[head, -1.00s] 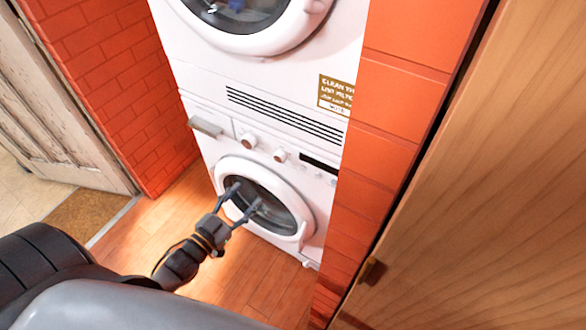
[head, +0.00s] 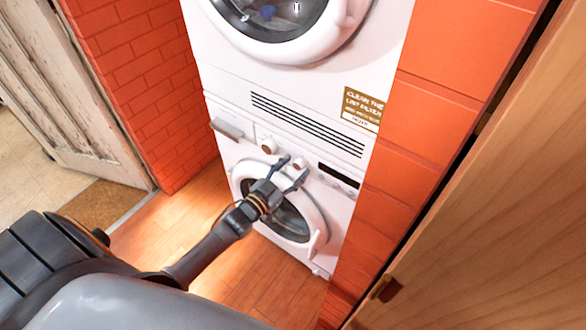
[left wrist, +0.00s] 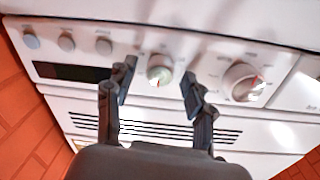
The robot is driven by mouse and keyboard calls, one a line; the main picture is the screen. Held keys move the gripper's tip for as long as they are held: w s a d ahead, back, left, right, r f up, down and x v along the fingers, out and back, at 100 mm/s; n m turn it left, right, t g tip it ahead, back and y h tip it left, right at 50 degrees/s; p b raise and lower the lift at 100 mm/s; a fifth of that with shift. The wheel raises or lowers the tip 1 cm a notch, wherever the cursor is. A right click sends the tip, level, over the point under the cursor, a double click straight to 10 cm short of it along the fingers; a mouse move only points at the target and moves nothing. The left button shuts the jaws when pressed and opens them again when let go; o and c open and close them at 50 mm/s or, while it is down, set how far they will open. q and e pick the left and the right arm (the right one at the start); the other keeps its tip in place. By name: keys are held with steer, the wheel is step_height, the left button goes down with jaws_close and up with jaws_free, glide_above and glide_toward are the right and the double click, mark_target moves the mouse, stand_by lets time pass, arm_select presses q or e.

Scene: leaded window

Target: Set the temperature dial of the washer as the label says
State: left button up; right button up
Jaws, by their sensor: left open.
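The lower white washer (head: 236,152) has a control panel with a large knob (head: 268,146) and a smaller knob (head: 300,163). My left gripper (head: 293,168) is open in front of the smaller knob. In the left wrist view the smaller knob (left wrist: 160,70) shows between the open fingers of the gripper (left wrist: 159,72), with a red and green mark on its face. The large knob (left wrist: 243,82), with a red mark, is right of the fingers there. Contact cannot be told. Print around the knobs is too small to read. My right gripper is out of view.
A dark display (head: 338,175) and small buttons (left wrist: 67,42) sit beside the smaller knob. A brown sign (head: 362,108) about the lint filter is on the upper machine (head: 320,70). Brick walls (head: 150,90) flank the stack. A wooden panel (head: 500,210) stands at right.

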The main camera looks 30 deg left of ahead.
arm_select(q)
steer(key=c, duration=1)
jaws_close()
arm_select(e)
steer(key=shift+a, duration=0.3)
